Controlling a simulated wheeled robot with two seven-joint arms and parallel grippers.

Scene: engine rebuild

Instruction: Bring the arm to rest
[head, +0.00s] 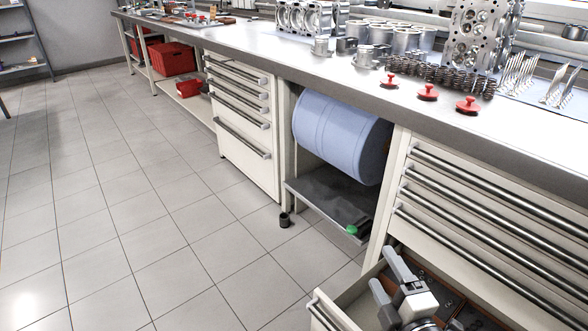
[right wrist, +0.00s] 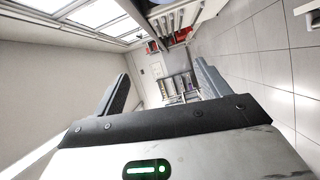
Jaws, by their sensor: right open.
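My right gripper (head: 384,270) shows at the bottom right of the head view, above or in front of an open lower drawer (head: 338,311). Its two grey fingers are spread apart with nothing between them. In the right wrist view, the fingers (right wrist: 160,85) stand wide apart at either side, and only the distant room shows between them. My left gripper and arm are in neither view.
The workbench (head: 245,42) carries engine parts, including red-handled pieces (head: 428,92), springs and a cylinder head (head: 480,35). Below stand a blue drum (head: 340,135) and closed drawers (head: 245,120). A small dark cylinder (head: 285,220) is on the floor. The tiled floor at left is clear.

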